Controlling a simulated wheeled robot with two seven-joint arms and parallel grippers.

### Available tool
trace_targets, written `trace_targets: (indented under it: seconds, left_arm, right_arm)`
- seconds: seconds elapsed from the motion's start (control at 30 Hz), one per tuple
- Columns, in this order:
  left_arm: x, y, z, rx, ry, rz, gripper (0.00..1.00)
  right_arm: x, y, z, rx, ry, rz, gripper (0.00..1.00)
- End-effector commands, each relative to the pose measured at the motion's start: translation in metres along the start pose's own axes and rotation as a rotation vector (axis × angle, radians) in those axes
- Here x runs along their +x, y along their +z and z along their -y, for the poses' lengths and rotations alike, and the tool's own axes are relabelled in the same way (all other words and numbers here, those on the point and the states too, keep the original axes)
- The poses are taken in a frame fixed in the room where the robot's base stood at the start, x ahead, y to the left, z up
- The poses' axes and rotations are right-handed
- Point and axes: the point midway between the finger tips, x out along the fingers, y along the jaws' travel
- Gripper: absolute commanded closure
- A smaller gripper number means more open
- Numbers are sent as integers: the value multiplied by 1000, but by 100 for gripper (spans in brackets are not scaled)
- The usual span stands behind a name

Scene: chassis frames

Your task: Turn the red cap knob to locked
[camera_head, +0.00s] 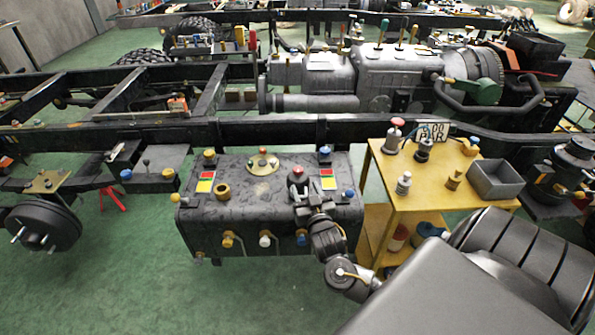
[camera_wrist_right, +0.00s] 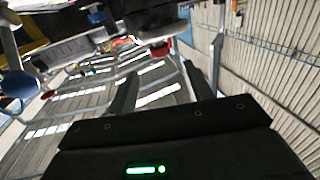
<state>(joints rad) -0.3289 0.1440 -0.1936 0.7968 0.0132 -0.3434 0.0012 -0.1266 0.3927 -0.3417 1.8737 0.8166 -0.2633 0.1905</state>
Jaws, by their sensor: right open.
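The red cap knob (camera_head: 298,170) stands on the top face of the black tank (camera_head: 240,205), right of centre, in the head view. My right gripper (camera_head: 299,188) is close in front of it, its fingers pointing toward it. In the right wrist view the fingers (camera_wrist_right: 161,70) are apart with nothing between them. A red cap (camera_wrist_right: 160,49) shows just beyond the fingertips there. I cannot tell whether a finger touches the knob. Its base is partly hidden by the gripper, and I cannot read its turn position. My left gripper is not in view.
A yellow-ringed cap (camera_head: 262,163), a brass fitting (camera_head: 222,191) and a blue knob (camera_head: 325,152) are also on the tank. Coloured labels (camera_head: 328,180) lie beside the gripper. A yellow cart (camera_head: 400,200) with bottles and a grey bin (camera_head: 496,180) stands at the right.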

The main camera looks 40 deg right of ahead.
Motion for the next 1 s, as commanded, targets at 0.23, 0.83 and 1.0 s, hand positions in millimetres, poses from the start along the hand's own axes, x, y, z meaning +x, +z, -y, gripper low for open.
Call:
trace_targets:
  seconds: [0.23, 0.83, 1.0]
  left_arm:
    - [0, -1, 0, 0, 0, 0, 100]
    - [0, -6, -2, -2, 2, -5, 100]
    - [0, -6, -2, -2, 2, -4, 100]
  right_arm:
    - [48, -1, -1, -4, 2, -2, 49]
    - [96, 0, -1, -2, 0, 1, 49]
    - [96, 0, 0, -1, 0, 1, 57]
